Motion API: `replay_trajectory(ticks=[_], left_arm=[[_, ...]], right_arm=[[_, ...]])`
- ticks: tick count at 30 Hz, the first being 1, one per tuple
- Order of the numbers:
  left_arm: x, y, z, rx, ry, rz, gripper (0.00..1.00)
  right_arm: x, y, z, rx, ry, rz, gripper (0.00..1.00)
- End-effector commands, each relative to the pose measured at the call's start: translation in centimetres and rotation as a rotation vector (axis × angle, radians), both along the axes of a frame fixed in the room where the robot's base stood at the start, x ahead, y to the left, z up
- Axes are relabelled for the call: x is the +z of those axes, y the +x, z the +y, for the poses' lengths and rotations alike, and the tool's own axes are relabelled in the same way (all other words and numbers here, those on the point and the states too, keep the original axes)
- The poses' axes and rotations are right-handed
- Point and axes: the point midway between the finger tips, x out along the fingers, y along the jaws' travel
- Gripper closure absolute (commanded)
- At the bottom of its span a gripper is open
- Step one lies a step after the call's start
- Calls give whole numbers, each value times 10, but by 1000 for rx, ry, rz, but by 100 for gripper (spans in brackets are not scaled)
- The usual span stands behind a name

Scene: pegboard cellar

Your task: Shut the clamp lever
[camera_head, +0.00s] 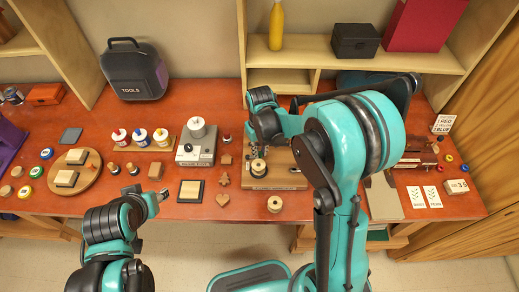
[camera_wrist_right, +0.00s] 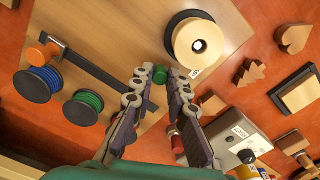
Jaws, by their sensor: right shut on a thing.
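The wooden clamp board (camera_head: 285,178) lies on the red-brown table, and it also fills much of the right wrist view (camera_wrist_right: 110,25). A dark bar (camera_wrist_right: 95,71) with an orange end runs across it. My right gripper (camera_wrist_right: 160,80) is shut on a small green knob (camera_wrist_right: 160,74), which looks like the grip of the clamp lever; the lever's body is mostly hidden by the fingers. In the head view my right gripper (camera_head: 254,148) is over the board, partly hidden by my arm. My left gripper (camera_head: 160,198) hangs by the table's front edge, apart from the board; its jaw opening is unclear.
A large pale spool (camera_wrist_right: 197,46) stands beside the fingers on the board. Blue (camera_wrist_right: 37,84) and green (camera_wrist_right: 83,107) spools stand at the other side. A grey machine (camera_head: 195,147) is left of the board. A wooden heart (camera_head: 222,200) lies in front.

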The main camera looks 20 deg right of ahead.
Motion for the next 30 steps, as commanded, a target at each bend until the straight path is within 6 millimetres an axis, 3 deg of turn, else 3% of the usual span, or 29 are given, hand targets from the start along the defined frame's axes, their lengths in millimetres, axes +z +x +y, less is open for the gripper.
replay_trajectory(ticks=[12,27,28,30], left_arm=[[-5,0,0,0,0,0,60],[-6,0,0,0,0,0,60],[-6,0,0,0,0,0,60],[-6,0,0,0,0,0,60]], right_arm=[[0,-8,3,-175,0,1,100],[0,-8,3,-194,1,1,100],[0,-8,3,-194,1,1,77],[0,-8,3,-194,0,1,64]])
